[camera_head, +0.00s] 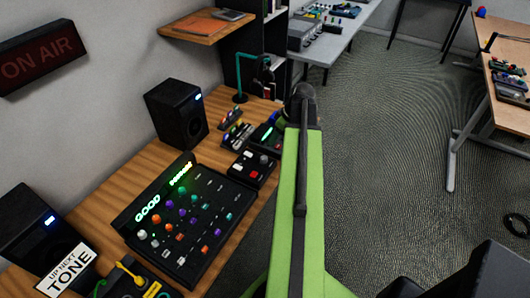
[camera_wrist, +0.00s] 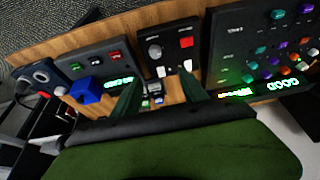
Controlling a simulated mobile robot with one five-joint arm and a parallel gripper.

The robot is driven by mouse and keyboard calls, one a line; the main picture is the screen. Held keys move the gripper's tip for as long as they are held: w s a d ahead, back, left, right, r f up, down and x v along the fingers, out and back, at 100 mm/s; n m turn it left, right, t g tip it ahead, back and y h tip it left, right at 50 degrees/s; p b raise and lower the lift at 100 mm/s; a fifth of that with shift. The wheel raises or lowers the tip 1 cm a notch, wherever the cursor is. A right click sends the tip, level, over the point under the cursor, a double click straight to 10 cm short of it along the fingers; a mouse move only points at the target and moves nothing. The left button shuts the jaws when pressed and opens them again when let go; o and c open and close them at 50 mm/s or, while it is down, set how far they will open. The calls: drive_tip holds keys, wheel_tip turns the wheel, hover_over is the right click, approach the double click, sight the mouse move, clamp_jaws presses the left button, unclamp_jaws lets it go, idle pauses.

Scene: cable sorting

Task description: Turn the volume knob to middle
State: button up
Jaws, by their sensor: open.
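A small black box (camera_head: 253,168) with a red button and pale buttons sits on the wooden desk. In the wrist view this box (camera_wrist: 168,45) shows a round grey knob (camera_wrist: 154,51), a red button (camera_wrist: 187,42) and white sliders. The frames do not show which knob is the volume knob. The large mixer (camera_head: 190,220) has many coloured knobs and a lit "GOOD" display; part of it shows in the wrist view (camera_wrist: 240,45). My gripper (camera_wrist: 161,75) is open and empty, its green fingers apart below the small box. In the head view my arm hides the gripper.
A switch box (camera_wrist: 97,60) and a blue block (camera_wrist: 86,91) lie left of the small box in the wrist view. Two speakers (camera_head: 177,113) (camera_head: 42,228) and an "UP NEXT TONE" sign (camera_head: 68,270) stand on the desk. Open carpet (camera_head: 385,150) lies to the right.

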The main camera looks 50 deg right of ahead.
sight(264, 158)
drive_tip(key=b+x, duration=1.1)
drive_tip(key=d+b+x, duration=0.1)
drive_tip(key=b+x, duration=0.4)
drive_tip(key=x, duration=0.1)
drive_tip(key=shift+s+d+f, duration=0.1)
drive_tip(key=shift+s+f, duration=0.05)
drive_tip(key=shift+s, duration=0.05)
drive_tip(key=shift+c, duration=0.3)
clamp_jaws()
